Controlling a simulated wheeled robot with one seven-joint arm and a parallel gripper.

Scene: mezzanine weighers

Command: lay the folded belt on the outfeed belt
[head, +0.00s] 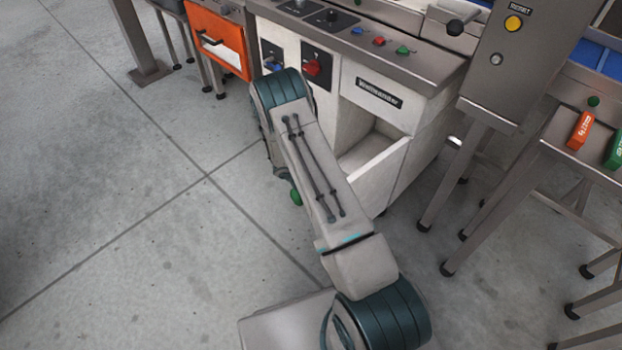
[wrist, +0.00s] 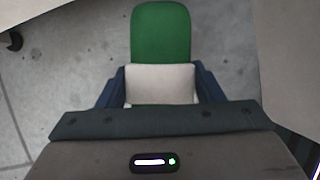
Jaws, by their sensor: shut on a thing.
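In the wrist view, my gripper (wrist: 160,72) is shut on a green, round-ended thing with a pale band across it, which looks like the folded belt (wrist: 160,32). The blue fingers press its left and right sides, and its green end sticks out beyond them over the concrete floor. In the head view, only a small green bit of the folded belt (head: 296,197) shows beside my arm, low in front of the white machine; my gripper is hidden there. A blue belt surface (head: 602,60) at the upper right may be the outfeed belt; most of it is out of frame.
A white machine (head: 385,103) with knobs, buttons and an open bin stands ahead. A grey control post (head: 510,75) and a metal stand (head: 575,165) with orange and green packs (head: 581,130) are on the right. The floor at left (head: 100,190) is clear.

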